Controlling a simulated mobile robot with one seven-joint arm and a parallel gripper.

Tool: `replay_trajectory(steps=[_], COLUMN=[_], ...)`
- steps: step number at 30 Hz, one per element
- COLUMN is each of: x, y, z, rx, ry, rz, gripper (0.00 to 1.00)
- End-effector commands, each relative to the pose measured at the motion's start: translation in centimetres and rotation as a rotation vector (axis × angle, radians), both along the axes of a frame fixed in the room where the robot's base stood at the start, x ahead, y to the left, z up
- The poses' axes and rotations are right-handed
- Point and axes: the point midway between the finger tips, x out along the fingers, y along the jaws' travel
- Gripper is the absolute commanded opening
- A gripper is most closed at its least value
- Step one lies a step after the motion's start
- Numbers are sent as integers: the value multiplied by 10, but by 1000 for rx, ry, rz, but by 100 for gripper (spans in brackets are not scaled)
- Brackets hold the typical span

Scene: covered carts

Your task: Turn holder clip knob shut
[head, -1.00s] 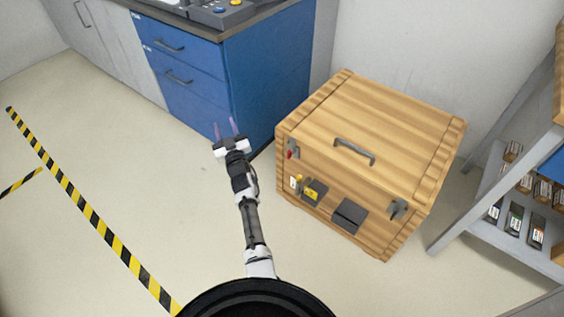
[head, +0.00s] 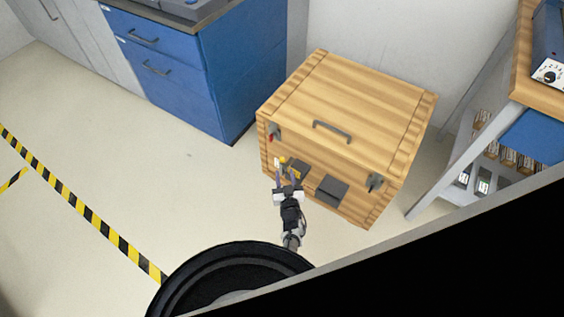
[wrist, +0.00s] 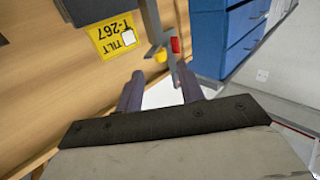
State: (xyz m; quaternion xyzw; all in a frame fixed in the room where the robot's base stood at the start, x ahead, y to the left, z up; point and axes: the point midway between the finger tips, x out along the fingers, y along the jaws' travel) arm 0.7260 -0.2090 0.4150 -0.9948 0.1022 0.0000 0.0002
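A small yellow knob (head: 282,160) sits on the front of the wooden crate (head: 350,95), left of a dark block with a yellow label. In the wrist view the yellow knob (wrist: 160,54) shows just beyond my fingertips, beside a grey metal bar (wrist: 152,22) and a red part (wrist: 175,45). I cannot tell how the knob is turned. My gripper (head: 288,177) is in front of the crate's left front. Its two fingers are apart with nothing gripped between them, and in the wrist view my gripper (wrist: 159,82) points toward the knob without clearly touching it.
The yellow label (wrist: 113,36) reads "TILT T-267". A red-marked latch (head: 272,132) is at the crate's left, another latch (head: 376,182) at its right, and a dark pocket (head: 331,190) between. Blue drawers (head: 240,70) stand behind left; a shelf leg (head: 455,160) is at right.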

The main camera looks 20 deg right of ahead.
Motion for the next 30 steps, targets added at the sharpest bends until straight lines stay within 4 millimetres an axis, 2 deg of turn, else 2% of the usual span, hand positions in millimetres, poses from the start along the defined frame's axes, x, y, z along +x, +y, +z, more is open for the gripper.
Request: replay_trajectory(steps=[1,6,12,18,25,30], x=[13,46,69,77,77,77], y=[-3,-9,-14,-16,-16,-16], z=[-6,-5,-3,0,0,0], rx=[-3,-4,-2,-1,-1,-1], ry=[-4,-2,-1,0,0,0], rz=[2,2,1,0,0,0], gripper=[38,38,38,38,38,16])
